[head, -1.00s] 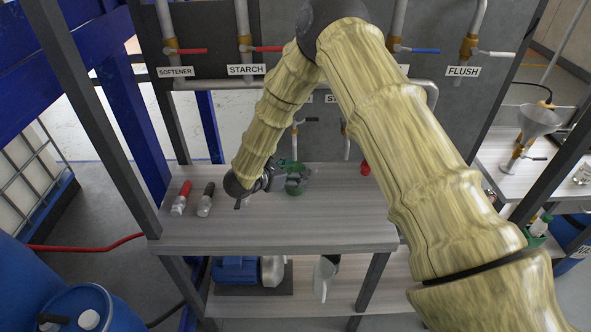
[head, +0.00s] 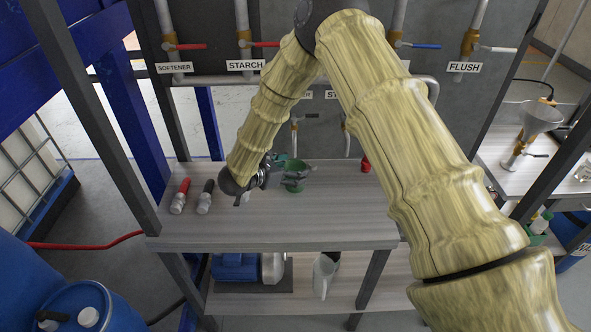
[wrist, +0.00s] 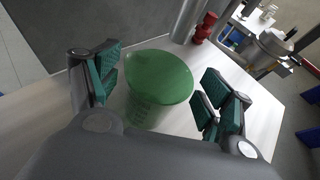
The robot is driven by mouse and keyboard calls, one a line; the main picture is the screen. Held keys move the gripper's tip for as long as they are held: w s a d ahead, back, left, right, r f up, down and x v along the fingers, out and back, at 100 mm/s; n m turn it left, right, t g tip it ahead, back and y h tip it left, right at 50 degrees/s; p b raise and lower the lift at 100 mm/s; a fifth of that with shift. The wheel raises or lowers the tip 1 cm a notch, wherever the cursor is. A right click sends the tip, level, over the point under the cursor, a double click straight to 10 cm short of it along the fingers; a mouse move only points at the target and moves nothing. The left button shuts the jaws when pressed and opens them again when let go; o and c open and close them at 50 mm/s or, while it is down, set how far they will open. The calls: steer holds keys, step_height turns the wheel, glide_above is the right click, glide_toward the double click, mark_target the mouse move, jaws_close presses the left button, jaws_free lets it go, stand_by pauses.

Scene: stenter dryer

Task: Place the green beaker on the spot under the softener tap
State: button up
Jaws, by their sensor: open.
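The green beaker (wrist: 158,85) stands upright on the grey shelf top, between the two open fingers of my gripper (wrist: 160,97) in the wrist view. A gap shows between the beaker and each finger pad. In the head view my gripper (head: 277,172) is low over the shelf and partly covers the beaker (head: 293,184). The softener tap (head: 172,46) has a red lever and a SOFTENER label (head: 174,68) at the upper left. The spot under it cannot be made out on the shelf.
A red object (head: 365,163) stands at the back right. Starch and flush taps line the wall. The front of the shelf is clear.

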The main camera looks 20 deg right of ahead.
steer(key=b+v, duration=0.3)
steer(key=v, duration=0.7)
steer(key=shift+a+b, duration=0.2)
steer(key=shift+b, duration=0.1)
